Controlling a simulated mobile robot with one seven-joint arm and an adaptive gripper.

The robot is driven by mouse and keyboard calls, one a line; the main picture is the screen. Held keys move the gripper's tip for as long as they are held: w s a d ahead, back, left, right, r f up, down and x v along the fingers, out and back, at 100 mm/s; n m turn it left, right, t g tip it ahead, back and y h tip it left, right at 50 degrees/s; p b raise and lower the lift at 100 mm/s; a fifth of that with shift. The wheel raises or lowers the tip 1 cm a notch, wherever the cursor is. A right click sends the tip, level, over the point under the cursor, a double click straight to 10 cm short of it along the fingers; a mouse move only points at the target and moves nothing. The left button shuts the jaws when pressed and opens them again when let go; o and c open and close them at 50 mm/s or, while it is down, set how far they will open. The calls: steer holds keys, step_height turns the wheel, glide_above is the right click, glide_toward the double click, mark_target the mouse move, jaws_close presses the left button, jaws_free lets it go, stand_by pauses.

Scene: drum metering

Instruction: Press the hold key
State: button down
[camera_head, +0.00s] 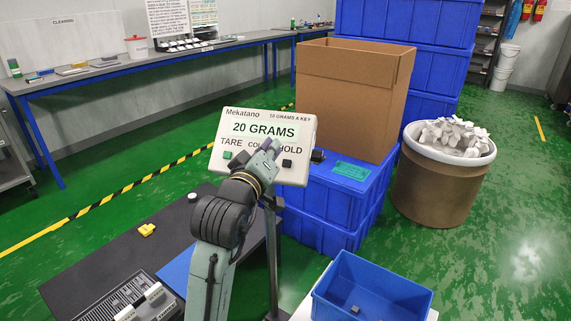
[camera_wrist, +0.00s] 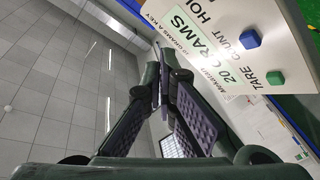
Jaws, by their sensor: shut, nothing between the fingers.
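The light indicator panel (camera_head: 297,125) reads "Mekatano" and "20 GRAMS" and stands upright on a post. Under its TARE label is a green key (camera_head: 228,155); under HOLD is a black key (camera_head: 287,163). The COUNT key is hidden behind my arm in the head view. My gripper (camera_head: 271,146) is shut and empty, in front of the panel, slightly left of and above the hold key. In the wrist view, the closed fingers (camera_wrist: 163,48) are left of the panel (camera_wrist: 225,42); the blue count key (camera_wrist: 248,38) and green tare key (camera_wrist: 275,78) show, while the hold key is out of frame.
A blue tote (camera_head: 372,291) with a small grey piece inside stands at front right. A cardboard box (camera_head: 345,95) sits on blue crates behind the panel. A brown drum (camera_head: 437,190) of white pieces stands right. A yellow piece (camera_head: 147,230) lies on the dark bench (camera_head: 95,262).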

mark_target(287, 164)
steer(key=shift+w+d+f+b, duration=0.25)
steer(key=shift+w+f+b, duration=0.35)
steer(key=shift+w+f, duration=0.4)
steer(key=shift+w+d+f+b, duration=0.25)
steer(key=shift+w+f+b, duration=0.35)
steer(key=shift+w+f, duration=0.3)
steer(key=shift+w+d+f+b, duration=0.25)
steer(key=shift+w+f+b, duration=0.35)
steer(key=shift+w+f, duration=0.4)
steer(key=shift+f, duration=0.15)
steer(key=shift+w+d+f, duration=0.1)
steer(key=shift+w+f, duration=0.05)
steer(key=shift+f, duration=0.05)
steer(key=shift+w+f, duration=0.25)
steer(key=shift+w, duration=0.05)
steer(key=shift+s+r+p, duration=0.4)
steer(key=shift+s+r, duration=0.15)
steer(key=shift+s, duration=0.05)
